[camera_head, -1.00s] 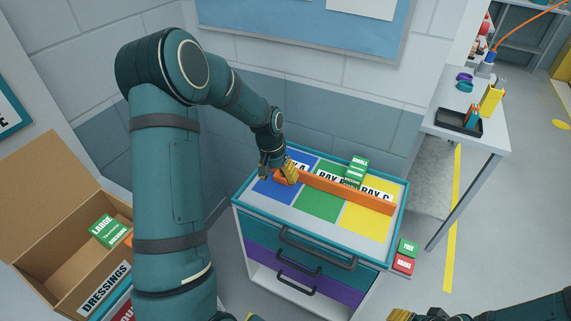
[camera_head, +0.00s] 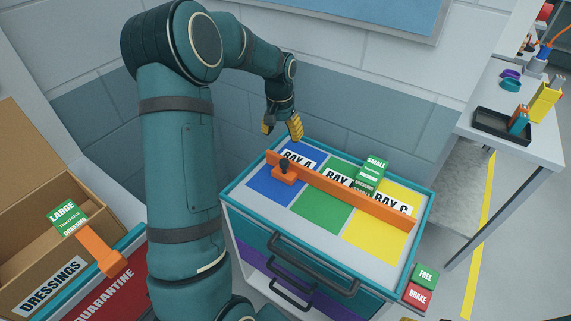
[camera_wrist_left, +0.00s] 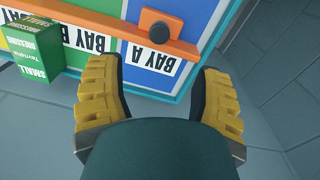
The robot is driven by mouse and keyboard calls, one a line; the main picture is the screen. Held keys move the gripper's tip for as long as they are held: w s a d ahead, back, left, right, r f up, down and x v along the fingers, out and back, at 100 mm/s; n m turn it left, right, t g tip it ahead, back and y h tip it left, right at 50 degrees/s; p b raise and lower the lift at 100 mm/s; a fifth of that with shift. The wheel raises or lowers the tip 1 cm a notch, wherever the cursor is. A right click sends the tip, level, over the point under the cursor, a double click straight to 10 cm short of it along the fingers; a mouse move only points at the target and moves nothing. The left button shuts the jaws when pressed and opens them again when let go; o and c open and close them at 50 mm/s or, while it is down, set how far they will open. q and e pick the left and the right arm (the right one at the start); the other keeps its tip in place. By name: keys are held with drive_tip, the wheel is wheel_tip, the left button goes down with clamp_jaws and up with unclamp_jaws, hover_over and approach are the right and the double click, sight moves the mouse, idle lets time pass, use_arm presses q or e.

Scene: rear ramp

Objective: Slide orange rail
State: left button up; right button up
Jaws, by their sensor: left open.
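The orange rail (camera_head: 345,192) lies lengthwise across the blue, green and yellow bays of the cart top. Its orange block with a dark knob (camera_head: 284,167) sits near its left end, over the blue bay. My left gripper (camera_head: 281,129) is open and empty, above the back left of the cart, behind the rail and apart from it. In the left wrist view, the rail (camera_wrist_left: 105,28) and knob (camera_wrist_left: 160,30) show beyond the open fingers. A green small-dressing box (camera_head: 371,174) stands behind the rail, beside the BAY B label. My right gripper is not visible.
The cart (camera_head: 330,258) has drawers with dark handles. Green and red boxes (camera_head: 424,283) are at its right. A cardboard dressings box (camera_head: 45,240) and a red quarantine bin (camera_head: 115,295) are at lower left. A wall stands close behind; a table (camera_head: 545,150) is at right.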

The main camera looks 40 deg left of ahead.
sight(284, 161)
use_arm(q)
drive_tip(key=f, duration=0.4)
drive_tip(key=f+b, duration=0.1)
drive_tip(key=f, duration=0.7)
drive_tip(key=shift+w+d+b, duration=0.1)
drive_tip(key=shift+d+b, duration=0.15)
drive_tip(key=shift+b, duration=0.1)
clamp_jaws()
